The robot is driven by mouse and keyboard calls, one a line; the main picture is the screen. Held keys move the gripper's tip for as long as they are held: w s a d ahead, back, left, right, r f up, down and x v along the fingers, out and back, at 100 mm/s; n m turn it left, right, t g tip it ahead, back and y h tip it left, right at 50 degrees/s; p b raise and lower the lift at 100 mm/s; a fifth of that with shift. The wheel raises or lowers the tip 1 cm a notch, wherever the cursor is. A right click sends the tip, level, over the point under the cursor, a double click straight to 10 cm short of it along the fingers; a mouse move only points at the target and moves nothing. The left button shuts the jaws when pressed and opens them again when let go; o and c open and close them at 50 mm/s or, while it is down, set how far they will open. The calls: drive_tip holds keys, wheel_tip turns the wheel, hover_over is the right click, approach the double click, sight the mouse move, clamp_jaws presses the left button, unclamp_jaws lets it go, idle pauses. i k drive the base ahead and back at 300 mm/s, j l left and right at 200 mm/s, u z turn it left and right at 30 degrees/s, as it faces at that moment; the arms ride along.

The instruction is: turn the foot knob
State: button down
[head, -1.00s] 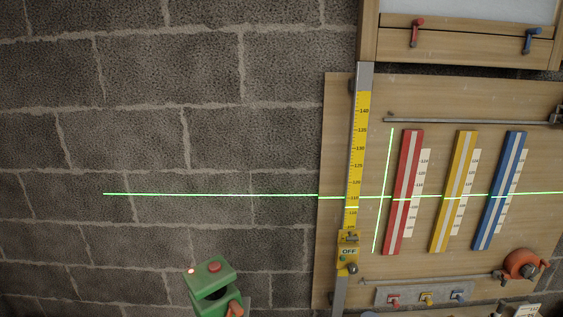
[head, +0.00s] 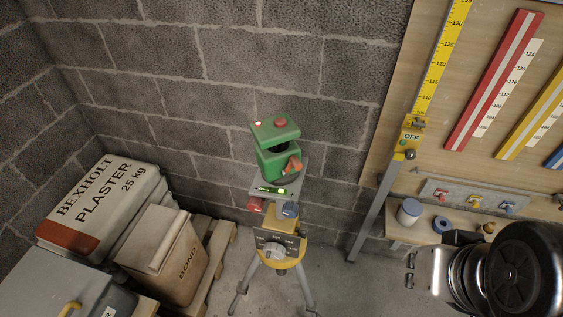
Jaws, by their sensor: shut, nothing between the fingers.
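A green laser unit (head: 278,150) stands on a grey plate (head: 262,190) on top of a tripod, left of centre in the head view. A bubble level (head: 270,190) glows green on the plate's front. Below it are a red foot knob (head: 256,204) and a blue foot knob (head: 290,209). Lower on the yellow tripod head is a grey dial (head: 273,251) with marks I cannot read. My gripper (head: 410,269) is at the right edge of the view, well apart from the tripod, shut and empty; its fingertips are hard to make out.
A block wall is behind. A wooden board with a yellow scale (head: 440,60) and a shelf (head: 425,230) with a tin (head: 409,211) are at right.

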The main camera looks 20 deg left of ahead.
sight(255, 204)
drive_tip(key=u, duration=1.35)
